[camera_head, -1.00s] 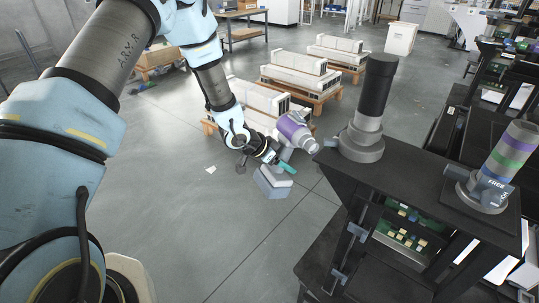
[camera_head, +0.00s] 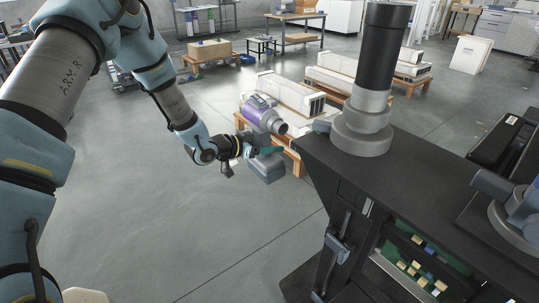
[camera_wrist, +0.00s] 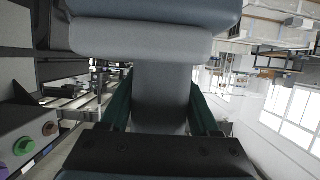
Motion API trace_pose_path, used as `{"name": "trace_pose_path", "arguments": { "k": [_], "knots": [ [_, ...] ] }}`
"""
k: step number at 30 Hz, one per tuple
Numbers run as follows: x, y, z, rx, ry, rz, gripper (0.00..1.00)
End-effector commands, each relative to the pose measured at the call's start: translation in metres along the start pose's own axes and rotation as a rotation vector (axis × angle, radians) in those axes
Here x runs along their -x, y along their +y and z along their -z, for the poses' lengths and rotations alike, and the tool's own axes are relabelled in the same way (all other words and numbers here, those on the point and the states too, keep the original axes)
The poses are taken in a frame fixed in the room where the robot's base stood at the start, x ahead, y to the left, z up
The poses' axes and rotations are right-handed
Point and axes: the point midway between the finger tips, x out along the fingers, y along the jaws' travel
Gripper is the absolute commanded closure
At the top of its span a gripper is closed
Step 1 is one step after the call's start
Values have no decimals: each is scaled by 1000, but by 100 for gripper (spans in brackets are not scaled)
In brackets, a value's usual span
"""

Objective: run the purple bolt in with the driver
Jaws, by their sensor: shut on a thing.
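My gripper (camera_head: 270,151) has teal fingers and is shut on the driver's grey handle. The driver (camera_head: 262,116) has a purple and grey body and a blue-grey block at its foot (camera_head: 267,168). Its grey nose points right, toward the black bench, and looks free of any bolt. In the wrist view the grey handle (camera_wrist: 162,95) fills the space between the fingers.
A black-topped bench (camera_head: 425,170) is at right, with a black and grey column (camera_head: 370,85) on a round flange. A second column's blue-grey base (camera_head: 515,205) is cut off at the right edge. Long white boxes (camera_head: 290,96) lie on low pallets behind the driver. The floor at lower middle is clear.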

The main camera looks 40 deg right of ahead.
Motion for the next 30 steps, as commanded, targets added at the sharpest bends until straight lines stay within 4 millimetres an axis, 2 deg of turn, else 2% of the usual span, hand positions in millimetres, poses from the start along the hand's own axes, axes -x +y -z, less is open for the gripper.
{"name": "trace_pose_path", "arguments": {
  "k": [7,21,30],
  "knots": [
    [-4,6,7,-2,54,2,100],
    [-3,52,6,-1,50,2,100],
    [-4,66,6,-2,51,3,100]
  ]
}}
